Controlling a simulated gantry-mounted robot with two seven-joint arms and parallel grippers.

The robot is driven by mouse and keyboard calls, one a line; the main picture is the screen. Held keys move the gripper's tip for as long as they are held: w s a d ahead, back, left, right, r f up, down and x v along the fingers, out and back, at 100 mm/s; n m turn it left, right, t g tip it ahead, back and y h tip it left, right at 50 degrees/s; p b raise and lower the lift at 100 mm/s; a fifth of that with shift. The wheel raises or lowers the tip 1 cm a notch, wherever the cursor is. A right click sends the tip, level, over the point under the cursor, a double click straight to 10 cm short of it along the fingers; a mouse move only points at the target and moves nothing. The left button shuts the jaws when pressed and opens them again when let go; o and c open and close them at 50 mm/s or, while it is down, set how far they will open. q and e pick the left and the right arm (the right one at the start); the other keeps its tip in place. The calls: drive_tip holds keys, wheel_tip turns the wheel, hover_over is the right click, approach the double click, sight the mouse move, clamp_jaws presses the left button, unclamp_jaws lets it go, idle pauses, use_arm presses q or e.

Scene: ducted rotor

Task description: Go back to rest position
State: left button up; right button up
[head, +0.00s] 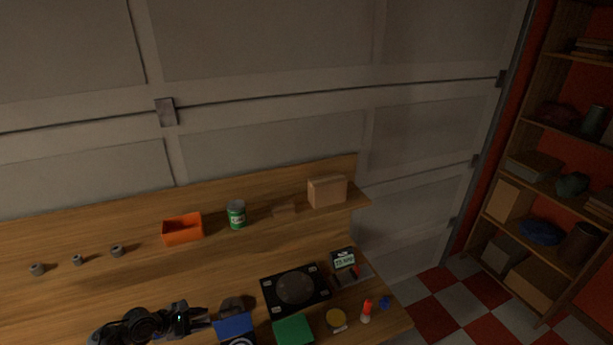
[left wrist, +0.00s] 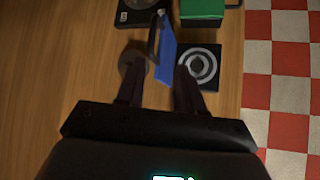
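My left gripper (head: 204,315) is low in the head view, its arm coming in from the left. In the left wrist view its two dark fingers (left wrist: 159,72) stand apart, with no object clearly gripped. A blue panel (left wrist: 165,45) with a dark edge lies just past the fingertips; it also shows in the head view (head: 233,325). Beside it is a black square part with a pale ring (left wrist: 200,64), partly behind the right finger. A dark round object (left wrist: 133,58) is partly hidden by the left finger. My right gripper is in neither view.
A back ledge carries an orange bin (head: 183,229), a green can (head: 236,215) and a cardboard box (head: 327,191).

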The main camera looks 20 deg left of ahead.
use_arm(q)
drive_tip(key=s+d+f+m+g+y+p, duration=0.15)
drive_tip(key=s+d+f, duration=0.25)
drive_tip(key=s+f, duration=0.55)
drive_tip(key=s+d+f+m+g+b, duration=0.1)
drive_tip(key=s+d+f+g, duration=0.35)
drive_tip(key=s, duration=0.75)
drive_tip(key=s+d+r+m+t+y+p, duration=0.1)
drive_tip(key=s+d+r+m, duration=0.3)
drive_tip(key=d+m, duration=0.15)
drive_tip(key=s+d+r+m+y, duration=0.2)
drive_tip(key=s+d+r+m, duration=0.25)
drive_tip(key=d, duration=0.25)
drive_tip(key=d+r+m, duration=0.3)
drive_tip(key=r+m, duration=1)
drive_tip(key=r, duration=0.3)
drive_tip(key=shift+s+r, duration=0.15)
drive_tip(key=shift+s, duration=0.3)
